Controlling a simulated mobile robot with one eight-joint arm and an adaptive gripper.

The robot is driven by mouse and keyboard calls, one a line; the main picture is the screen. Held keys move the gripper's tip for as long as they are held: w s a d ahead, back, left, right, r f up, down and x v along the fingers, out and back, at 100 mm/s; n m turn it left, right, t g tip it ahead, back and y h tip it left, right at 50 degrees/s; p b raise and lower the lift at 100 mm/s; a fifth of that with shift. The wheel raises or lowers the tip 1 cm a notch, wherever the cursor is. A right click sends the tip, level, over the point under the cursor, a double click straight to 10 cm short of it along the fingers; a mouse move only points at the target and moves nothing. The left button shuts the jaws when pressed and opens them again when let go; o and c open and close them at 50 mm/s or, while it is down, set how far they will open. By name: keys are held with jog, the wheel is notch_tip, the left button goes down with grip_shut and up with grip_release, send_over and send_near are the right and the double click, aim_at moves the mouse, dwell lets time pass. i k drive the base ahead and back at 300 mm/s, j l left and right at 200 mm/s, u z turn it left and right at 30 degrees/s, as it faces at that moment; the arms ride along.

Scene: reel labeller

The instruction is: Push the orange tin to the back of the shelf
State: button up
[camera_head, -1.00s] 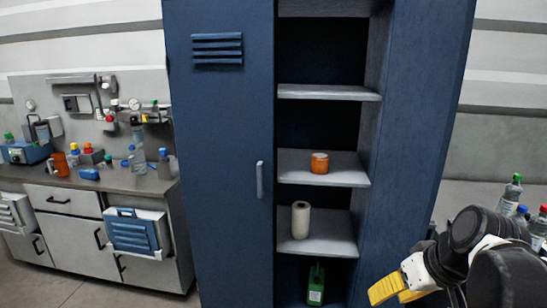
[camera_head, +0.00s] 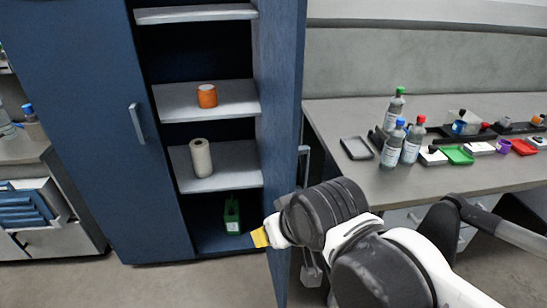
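The orange tin (camera_head: 207,96) stands upright on a middle shelf (camera_head: 235,109) of the open blue cabinet, with bare shelf on both sides of it. My gripper (camera_head: 259,238) is low, in front of the cabinet's lower right part, below and to the right of the tin and well apart from it. Only a small part of its yellow fingers shows past my arm. Whether they are open or shut cannot be made out.
A white roll (camera_head: 201,157) stands on the shelf below the tin, and a green container (camera_head: 232,215) stands at the cabinet bottom. The blue door (camera_head: 85,120) is at left. A bench (camera_head: 365,188) with bottles and small trays is at right.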

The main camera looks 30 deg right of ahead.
aim_at(207, 95)
jog(key=i+l+u, duration=0.2)
jog(key=l, duration=0.6)
jog(key=l+u, duration=0.2)
jog(key=l, duration=0.65)
